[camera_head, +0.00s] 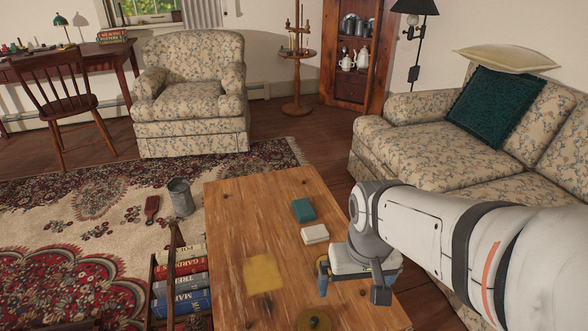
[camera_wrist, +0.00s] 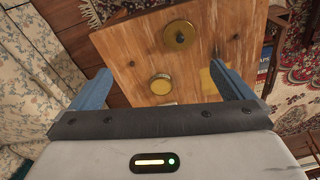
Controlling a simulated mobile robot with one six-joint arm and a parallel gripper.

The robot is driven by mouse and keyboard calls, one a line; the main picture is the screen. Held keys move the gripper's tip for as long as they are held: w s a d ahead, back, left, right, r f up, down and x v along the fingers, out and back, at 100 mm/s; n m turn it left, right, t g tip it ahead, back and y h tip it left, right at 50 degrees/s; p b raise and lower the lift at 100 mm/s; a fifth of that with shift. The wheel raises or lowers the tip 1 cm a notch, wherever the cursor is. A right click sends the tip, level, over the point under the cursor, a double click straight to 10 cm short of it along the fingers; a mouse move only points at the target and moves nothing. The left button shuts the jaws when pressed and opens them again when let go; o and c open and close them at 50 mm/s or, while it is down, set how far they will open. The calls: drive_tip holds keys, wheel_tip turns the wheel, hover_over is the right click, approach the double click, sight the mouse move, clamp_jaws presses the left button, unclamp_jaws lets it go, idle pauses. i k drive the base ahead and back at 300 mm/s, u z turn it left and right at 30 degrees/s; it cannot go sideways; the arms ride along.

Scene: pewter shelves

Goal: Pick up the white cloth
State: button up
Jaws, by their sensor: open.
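The white cloth (camera_head: 314,234) lies folded as a small flat block on the wooden coffee table (camera_head: 230,215), just in front of a teal folded cloth (camera_head: 302,210). My gripper (camera_head: 352,290) is over the table's right side, nearer to the camera than the white cloth and to its right, apart from it. In the wrist view my gripper (camera_wrist: 160,85) has its two blue fingers spread wide with nothing held between them.
A yellow cloth (camera_head: 264,273) lies flat on the table. A round yellow-lidded tin (camera_wrist: 160,84) and a round brass piece (camera_wrist: 180,35) are also on it. The sofa (camera_head: 410,140) borders the table's right side. A book rack (camera_head: 180,285) stands at its left. The table's far left is clear.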

sight(311, 234)
drive_tip(key=z, duration=0.05)
drive_tip(key=k, duration=0.55)
drive_tip(key=u, duration=2.3)
drive_tip(key=k, duration=0.65)
drive_tip(key=z, duration=1.9)
drive_tip(key=i, duration=1)
drive_tip(key=u, duration=0.05)
